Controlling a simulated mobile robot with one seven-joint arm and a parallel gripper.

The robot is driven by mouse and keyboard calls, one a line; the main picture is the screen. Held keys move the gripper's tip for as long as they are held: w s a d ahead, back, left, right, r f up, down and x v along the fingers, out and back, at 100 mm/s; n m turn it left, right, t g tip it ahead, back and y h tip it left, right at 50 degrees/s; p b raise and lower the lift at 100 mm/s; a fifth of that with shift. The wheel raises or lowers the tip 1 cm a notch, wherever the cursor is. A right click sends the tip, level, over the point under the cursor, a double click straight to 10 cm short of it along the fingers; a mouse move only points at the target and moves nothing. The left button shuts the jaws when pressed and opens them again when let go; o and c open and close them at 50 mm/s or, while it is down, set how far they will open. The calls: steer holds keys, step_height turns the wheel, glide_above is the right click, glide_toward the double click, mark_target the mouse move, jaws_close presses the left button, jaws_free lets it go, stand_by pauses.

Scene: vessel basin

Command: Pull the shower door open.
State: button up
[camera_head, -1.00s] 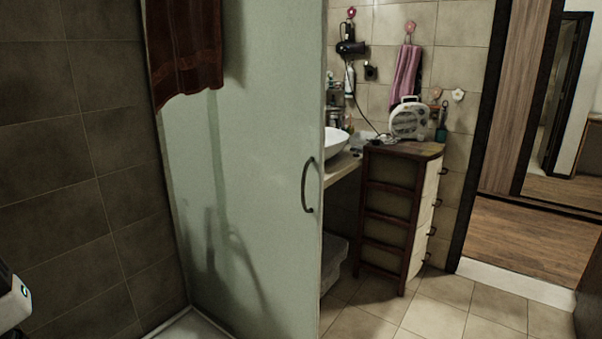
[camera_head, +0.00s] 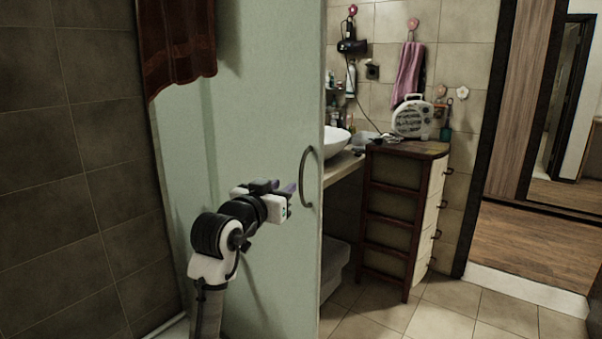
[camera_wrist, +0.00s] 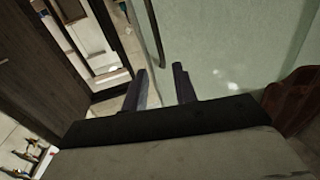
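The shower door (camera_head: 262,90) is a pale green frosted panel; it also fills the upper right of the wrist view (camera_wrist: 215,50). Its dark curved vertical handle (camera_head: 306,177) is near the panel's right edge. My gripper (camera_head: 283,187) is in front of the door, just left of the handle in the head view. In the wrist view my two fingers (camera_wrist: 160,72) are spread apart with nothing between them. The handle (camera_wrist: 156,32) shows ahead, above the gap between the fingertips, and appears apart from them.
A dark red towel (camera_head: 178,42) hangs at the door's upper left. A dark tiled wall (camera_head: 70,180) is at left. A drawer cabinet (camera_head: 400,215) and a white basin (camera_head: 335,142) are beyond the door's right edge. Tiled floor (camera_head: 440,320) is clear at lower right.

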mark_target(300, 173)
steer(key=p+x, duration=0.2)
steer(key=x, duration=0.9)
jaws_close()
